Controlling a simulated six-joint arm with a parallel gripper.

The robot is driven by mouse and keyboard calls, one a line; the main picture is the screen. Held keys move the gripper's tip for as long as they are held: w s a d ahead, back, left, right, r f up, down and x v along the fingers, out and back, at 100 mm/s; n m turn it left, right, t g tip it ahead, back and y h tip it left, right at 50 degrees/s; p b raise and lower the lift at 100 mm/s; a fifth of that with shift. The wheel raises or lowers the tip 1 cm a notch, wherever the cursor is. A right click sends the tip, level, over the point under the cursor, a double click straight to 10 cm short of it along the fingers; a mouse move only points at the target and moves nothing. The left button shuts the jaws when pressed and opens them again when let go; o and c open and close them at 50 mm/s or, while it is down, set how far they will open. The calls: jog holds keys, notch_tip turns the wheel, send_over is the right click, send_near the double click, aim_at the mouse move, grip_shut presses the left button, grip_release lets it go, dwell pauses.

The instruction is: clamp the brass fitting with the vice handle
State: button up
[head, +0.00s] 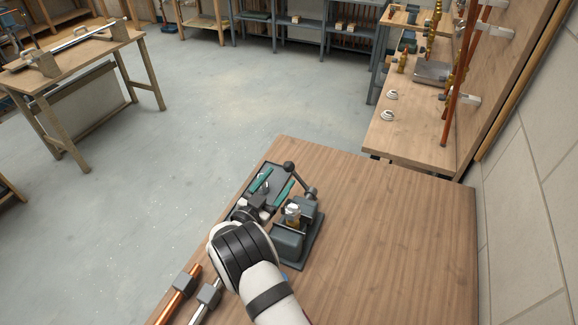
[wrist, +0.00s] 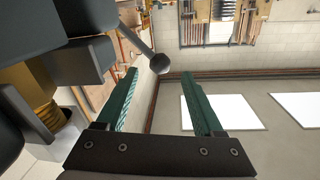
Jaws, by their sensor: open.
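The grey vice (head: 290,243) stands on the wooden bench. The brass fitting (head: 293,214) sits upright between its jaws, and it also shows at the left of the wrist view (wrist: 38,98). The vice handle (head: 301,181) is a dark bar with a ball knob at its far end, at the back of the vice. My gripper (head: 281,176) is open, its green fingers pointing towards the knob end. In the wrist view the ball knob (wrist: 160,63) appears between the fingertips. Contact cannot be told. Nothing is held.
A copper pipe (head: 182,290) and a steel rod (head: 207,297) lie at the front left. The right of the bench (head: 390,250) is clear. A wall panel with pipes (head: 462,75) stands at the back right.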

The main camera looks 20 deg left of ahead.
aim_at(287, 167)
jog(key=w, duration=0.6)
jog(key=shift+w+d, duration=0.15)
jog(key=shift+d, duration=0.2)
jog(key=c, duration=1.1)
jog(key=shift+a, duration=0.2)
